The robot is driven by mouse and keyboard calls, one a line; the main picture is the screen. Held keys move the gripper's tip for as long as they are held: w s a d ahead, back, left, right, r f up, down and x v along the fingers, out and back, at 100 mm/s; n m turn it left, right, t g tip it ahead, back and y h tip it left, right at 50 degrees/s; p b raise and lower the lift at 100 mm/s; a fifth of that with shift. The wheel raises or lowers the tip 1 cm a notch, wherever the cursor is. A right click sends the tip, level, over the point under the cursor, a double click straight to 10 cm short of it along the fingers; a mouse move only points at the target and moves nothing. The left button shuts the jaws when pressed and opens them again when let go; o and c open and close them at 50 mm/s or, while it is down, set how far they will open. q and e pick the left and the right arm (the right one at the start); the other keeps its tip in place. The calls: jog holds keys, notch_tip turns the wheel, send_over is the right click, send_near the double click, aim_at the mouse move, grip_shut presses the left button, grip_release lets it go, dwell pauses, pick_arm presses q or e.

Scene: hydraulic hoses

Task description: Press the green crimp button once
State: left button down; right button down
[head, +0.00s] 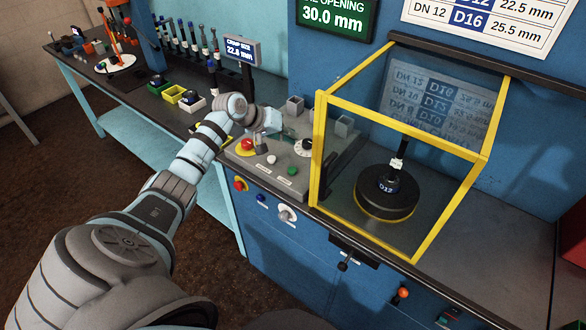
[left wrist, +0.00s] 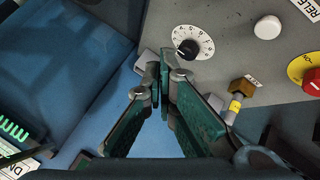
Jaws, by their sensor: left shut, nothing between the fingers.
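The green button (head: 292,171) sits on the sloped grey control panel (head: 262,172), near its front right, in the head view. I cannot make it out in the left wrist view. My left gripper (head: 272,122) is above the back left part of the panel, behind the green button and apart from it. In the left wrist view the gripper's fingers (left wrist: 160,72) come together at their tips with nothing between them. My right gripper is not in view.
The panel also has a red stop button (head: 245,146), a white button (head: 271,159) and a dial (head: 304,147), which shows in the left wrist view (left wrist: 192,43). A yellow-framed clear guard (head: 318,140) stands right of the panel. Several tools line the bench at left.

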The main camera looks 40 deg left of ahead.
pick_arm(q)
jog(key=b, duration=0.8)
send_over(290, 168)
notch_tip(290, 168, down, 7)
jog(key=shift+f, duration=0.1)
jog(key=shift+w+f, duration=0.1)
jog(key=shift+f, duration=0.75)
jog(key=shift+f, duration=0.4)
jog(key=shift+f, duration=0.5)
dwell(0.6)
jog(key=shift+r+p, duration=0.8)
jog(key=shift+r, duration=0.15)
